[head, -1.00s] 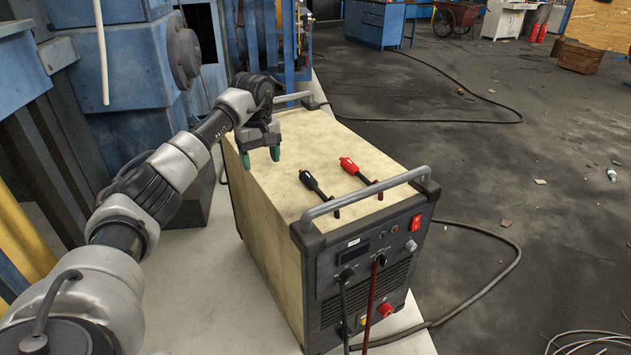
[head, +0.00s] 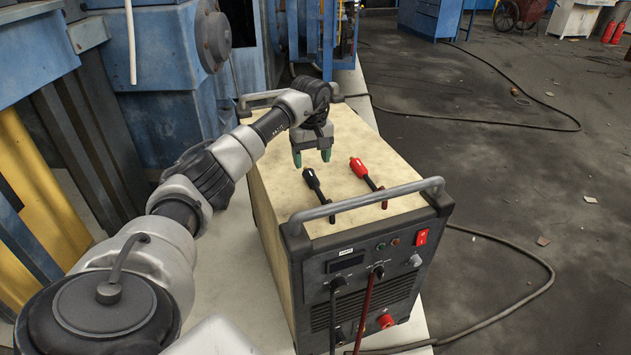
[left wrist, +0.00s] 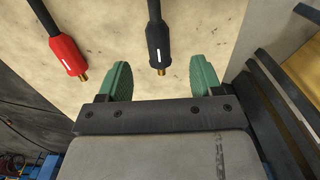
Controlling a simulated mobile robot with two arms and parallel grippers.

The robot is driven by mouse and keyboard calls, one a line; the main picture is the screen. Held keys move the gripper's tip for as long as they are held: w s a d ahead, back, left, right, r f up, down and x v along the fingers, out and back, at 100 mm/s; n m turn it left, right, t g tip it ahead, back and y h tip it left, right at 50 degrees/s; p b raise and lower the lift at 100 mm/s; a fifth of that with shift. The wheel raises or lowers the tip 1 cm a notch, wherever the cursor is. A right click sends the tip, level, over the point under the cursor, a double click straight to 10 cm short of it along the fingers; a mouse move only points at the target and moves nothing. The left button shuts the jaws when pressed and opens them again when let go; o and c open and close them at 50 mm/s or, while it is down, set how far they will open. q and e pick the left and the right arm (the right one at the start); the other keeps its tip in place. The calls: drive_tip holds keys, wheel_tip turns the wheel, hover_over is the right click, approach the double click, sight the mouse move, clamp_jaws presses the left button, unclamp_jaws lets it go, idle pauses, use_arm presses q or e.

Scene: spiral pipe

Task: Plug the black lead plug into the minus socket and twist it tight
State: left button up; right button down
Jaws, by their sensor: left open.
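The black lead plug (head: 312,180) lies on top of the cream welding machine (head: 265,185), its brass tip toward the back. My left gripper (head: 311,157) is open and empty, just behind the plug's tip in the head view. In the left wrist view, the black plug (left wrist: 157,45) lies between and beyond the two green fingertips (left wrist: 161,75), apart from both. A dark round socket (head: 340,334) sits low on the front panel, partly behind the hanging leads; its marking is unreadable. My right gripper is not in view.
A red lead plug (head: 358,166) lies to the right of the black one; it also shows in the left wrist view (left wrist: 68,56). A grey handle bar (head: 365,199) crosses the machine's front top edge. A red socket (head: 386,320) is at the lower right of the panel.

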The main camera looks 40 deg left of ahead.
sight(313, 177)
use_arm(q)
drive_tip(key=shift+f, duration=0.55)
drive_tip(key=shift+w+f, duration=0.1)
drive_tip(key=shift+f, duration=0.1)
drive_tip(key=f, duration=0.2)
drive_tip(key=f+p, duration=0.1)
drive_tip(key=f, duration=0.1)
drive_tip(key=shift+d+f, duration=0.2)
drive_tip(key=shift+f, duration=0.4)
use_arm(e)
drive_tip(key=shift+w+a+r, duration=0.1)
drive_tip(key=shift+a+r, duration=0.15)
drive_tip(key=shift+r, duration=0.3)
use_arm(q)
drive_tip(key=c, duration=1.1)
drive_tip(key=shift+o, duration=0.2)
drive_tip(key=shift+r, duration=0.15)
